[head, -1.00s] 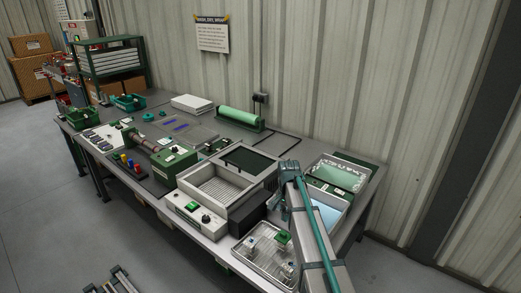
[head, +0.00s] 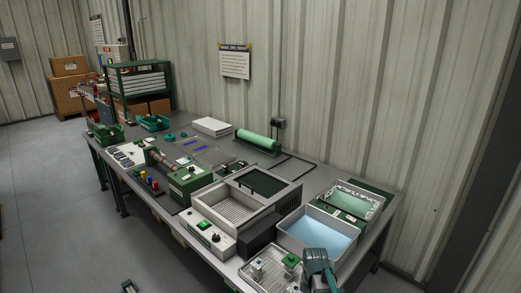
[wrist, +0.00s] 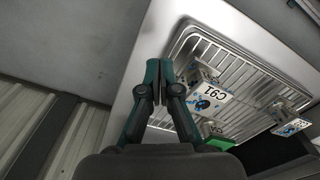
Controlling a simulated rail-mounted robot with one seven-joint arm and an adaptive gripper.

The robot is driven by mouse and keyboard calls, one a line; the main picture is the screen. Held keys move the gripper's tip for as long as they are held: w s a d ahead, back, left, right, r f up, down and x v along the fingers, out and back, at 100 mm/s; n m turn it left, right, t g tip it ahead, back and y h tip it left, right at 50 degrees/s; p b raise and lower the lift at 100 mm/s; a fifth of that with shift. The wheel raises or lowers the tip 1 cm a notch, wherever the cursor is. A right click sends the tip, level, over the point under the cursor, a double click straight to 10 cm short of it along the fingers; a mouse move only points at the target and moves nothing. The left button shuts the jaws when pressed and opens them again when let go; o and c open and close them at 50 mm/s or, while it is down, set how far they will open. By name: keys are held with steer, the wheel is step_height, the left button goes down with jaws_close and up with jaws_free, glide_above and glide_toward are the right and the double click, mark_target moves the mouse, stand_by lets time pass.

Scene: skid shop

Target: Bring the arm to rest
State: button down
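My gripper (wrist: 159,75) points over the bench edge in the wrist view, its two teal fingertips together with nothing visible between them. In the head view, part of my arm's teal and grey end (head: 317,268) shows at the bottom, right of the wire-rack tray (head: 252,277). The tray also shows in the wrist view (wrist: 232,57), beyond and to the right of the fingers. Metal pieces with white tags, one (wrist: 212,95) marked C91, and a green piece (wrist: 220,144) are on the rack. The fingertips look clear of them.
The workbench (head: 352,271) carries a blue-liquid tray (head: 318,236), a tray with green content (head: 352,203), a lidded box (head: 229,205), a control box (head: 207,233) and a green roller (head: 258,141). The corrugated wall (head: 350,100) stands behind. Open floor (head: 65,215) lies left.

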steer(key=s+f+n+g+b, duration=0.1)
steer(key=s+f+g, duration=0.1)
steer(key=s+f, duration=0.7)
steer(key=s+f+n+g+b, duration=0.1)
steer(key=s+f+g+b, duration=0.1)
steer(key=s+f, duration=0.7)
steer(key=s+f+n+g+b, duration=0.1)
steer(key=s+f, duration=0.8)
steer(key=s, duration=1.2)
steer(key=shift+s+g+b, duration=0.3)
steer(key=shift+g+b, duration=0.2)
steer(key=shift+g, duration=0.4)
